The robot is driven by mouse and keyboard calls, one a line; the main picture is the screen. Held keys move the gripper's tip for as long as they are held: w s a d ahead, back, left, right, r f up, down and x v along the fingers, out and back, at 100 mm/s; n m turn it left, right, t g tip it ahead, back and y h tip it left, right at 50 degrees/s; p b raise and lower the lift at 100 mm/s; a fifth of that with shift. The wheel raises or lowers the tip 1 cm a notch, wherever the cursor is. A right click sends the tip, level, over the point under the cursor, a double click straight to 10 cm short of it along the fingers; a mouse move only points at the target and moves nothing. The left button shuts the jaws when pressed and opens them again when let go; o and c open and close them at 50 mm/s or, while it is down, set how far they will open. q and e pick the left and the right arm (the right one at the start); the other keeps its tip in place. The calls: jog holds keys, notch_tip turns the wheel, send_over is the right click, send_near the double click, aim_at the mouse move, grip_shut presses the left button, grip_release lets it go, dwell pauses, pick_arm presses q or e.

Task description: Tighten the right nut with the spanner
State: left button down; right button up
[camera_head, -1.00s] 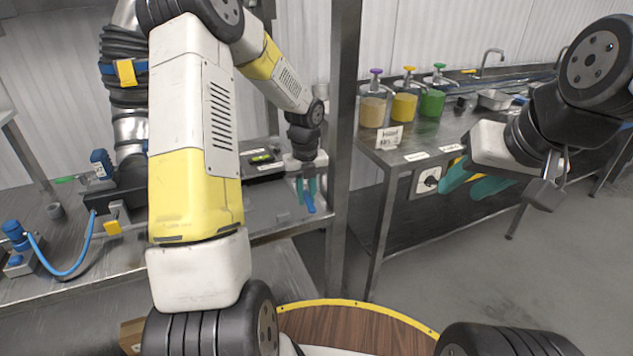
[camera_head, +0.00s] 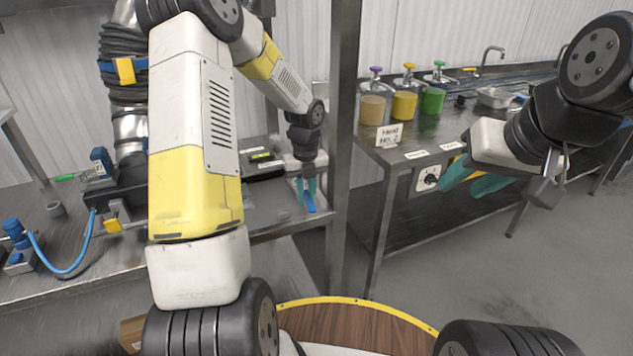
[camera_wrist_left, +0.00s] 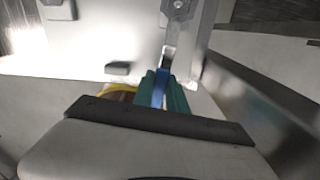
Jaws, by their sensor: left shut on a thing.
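My left gripper (camera_head: 307,187), with teal fingers, points down by the metal post at the edge of the left bench. It is shut on the blue spanner (camera_head: 310,203), whose end sticks out below the fingers. In the left wrist view, the spanner's blue part (camera_wrist_left: 159,92) lies between the teal fingers (camera_wrist_left: 163,94), and a grey metal length extends upward from there. A small round bolt-like part (camera_wrist_left: 178,4) shows at the top edge; I cannot tell whether it is the right nut. My right gripper (camera_head: 468,184) hangs open and empty before the right bench.
The left bench (camera_head: 278,222) carries a blue-hosed fitting (camera_head: 78,258) and a dark device with a green display (camera_head: 262,157). The metal post (camera_head: 343,150) stands right beside my left gripper. The right bench (camera_head: 400,170) holds dispensers (camera_head: 403,104) and a sign (camera_head: 389,136).

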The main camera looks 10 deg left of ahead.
pick_arm(q)
jog(key=shift+f, duration=0.75)
dwell(0.8)
jog(key=shift+s+a+m, duration=0.3)
jog(key=shift+a+m, duration=0.45)
jog(key=shift+m, duration=0.15)
jog(key=shift+s+a+m, duration=0.15)
jog(key=shift+a+m, duration=0.65)
jog(key=shift+m, duration=0.1)
jog(key=shift+s+a+m, duration=0.1)
jog(key=shift+a+m, duration=0.7)
jog(key=shift+a, duration=0.2)
